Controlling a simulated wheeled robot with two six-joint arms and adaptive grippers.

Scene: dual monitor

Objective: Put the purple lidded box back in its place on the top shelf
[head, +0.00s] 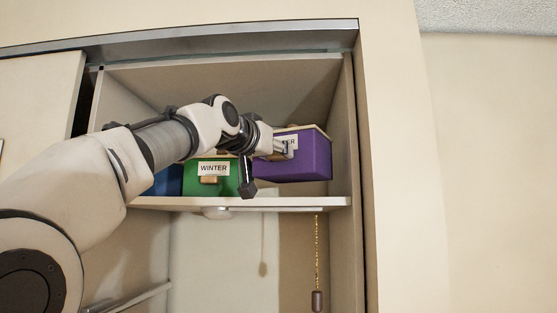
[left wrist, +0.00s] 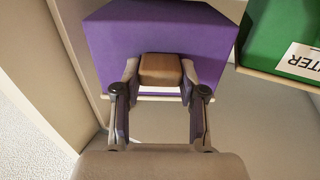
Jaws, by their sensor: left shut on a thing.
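The purple lidded box (head: 313,158) is at the right end of the top shelf (head: 320,202), with a cream lid and a white label partly hidden by my gripper. My left gripper (head: 287,149) is shut on the brown handle (left wrist: 160,69) on the box's front. In the left wrist view the purple box (left wrist: 160,30) fills the space beyond the fingers (left wrist: 160,75). In the head view its lower edge shows higher than the green box's; I cannot tell if it rests on the shelf. My right gripper is not in view.
A green box (head: 205,184) labelled WINTER stands left of the purple box, with a blue box (head: 168,182) further left, partly behind my arm. The cabinet's right wall (head: 345,130) is close to the purple box. A pull chain (head: 317,260) hangs below the shelf.

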